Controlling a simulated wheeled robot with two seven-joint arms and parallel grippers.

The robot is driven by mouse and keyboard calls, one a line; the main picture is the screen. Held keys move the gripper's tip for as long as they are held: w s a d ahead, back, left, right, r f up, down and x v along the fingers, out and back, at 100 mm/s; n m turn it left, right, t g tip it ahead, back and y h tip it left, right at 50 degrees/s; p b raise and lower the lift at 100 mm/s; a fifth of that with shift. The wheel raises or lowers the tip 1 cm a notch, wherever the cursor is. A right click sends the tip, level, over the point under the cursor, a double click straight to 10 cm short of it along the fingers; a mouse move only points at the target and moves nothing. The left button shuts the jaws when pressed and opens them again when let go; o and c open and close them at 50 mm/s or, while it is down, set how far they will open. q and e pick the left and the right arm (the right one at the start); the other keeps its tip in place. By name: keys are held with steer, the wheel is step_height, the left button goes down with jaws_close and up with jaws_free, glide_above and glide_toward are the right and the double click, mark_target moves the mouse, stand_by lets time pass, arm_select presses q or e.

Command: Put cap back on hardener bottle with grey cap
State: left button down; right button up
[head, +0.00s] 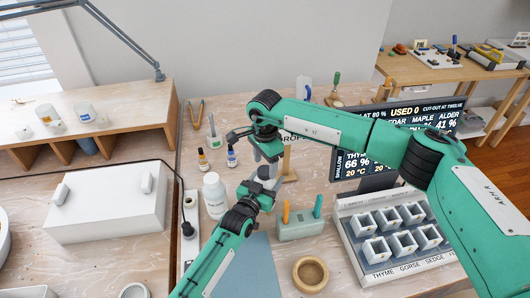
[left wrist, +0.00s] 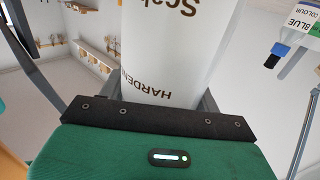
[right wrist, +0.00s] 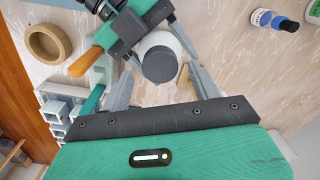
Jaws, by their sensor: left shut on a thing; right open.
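My left gripper (head: 258,192) is shut on the white hardener bottle, whose printed label fills the left wrist view (left wrist: 170,55). In the right wrist view the bottle (right wrist: 157,40) is seen from above, with the left gripper's fingers along its sides. The round grey cap (right wrist: 162,66) sits over the bottle's top; whether it is seated cannot be told. My right gripper (right wrist: 160,72) is open, its fingers on either side of the cap, with gaps showing. In the head view the right gripper (head: 264,152) is just above the bottle, and the cap is largely obscured.
A wooden ring-shaped bowl (head: 310,275), a grey-green holder (head: 300,227) and a mould tray (head: 350,225) lie to the right. A dark display stands behind my right arm.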

steer(key=shift+f, duration=1.25)
steer(key=c, duration=1)
steer(key=o, duration=1.2)
steer(key=shift+c, duration=0.2)
step_height(320, 180, up, 12)
